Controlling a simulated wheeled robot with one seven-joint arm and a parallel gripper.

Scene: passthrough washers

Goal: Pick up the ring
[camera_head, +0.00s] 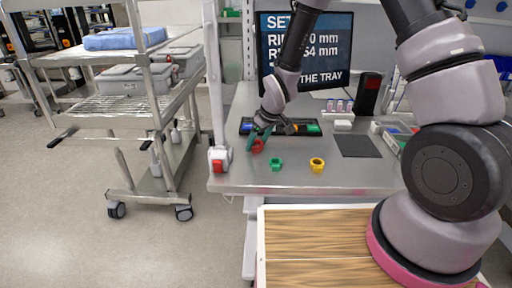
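Three small rings are on the grey metal table: a red ring (258,146), a green ring (276,164) and a yellow ring (317,165). My gripper (257,137), with teal fingers, points down at the red ring, at the table's left part. The fingers overlap the red ring's upper left side in this view. The fingers are small here, and I cannot tell whether they touch the ring or how far apart they stand. The green and yellow rings lie nearer to me, clear of the gripper.
A black tray (297,128) with coloured parts lies behind the rings. A dark mat (357,146) lies to the right. A white box with a red switch (219,160) is at the table's left edge. A screen (339,80) with partly hidden text stands behind. A steel cart (150,190) stands left.

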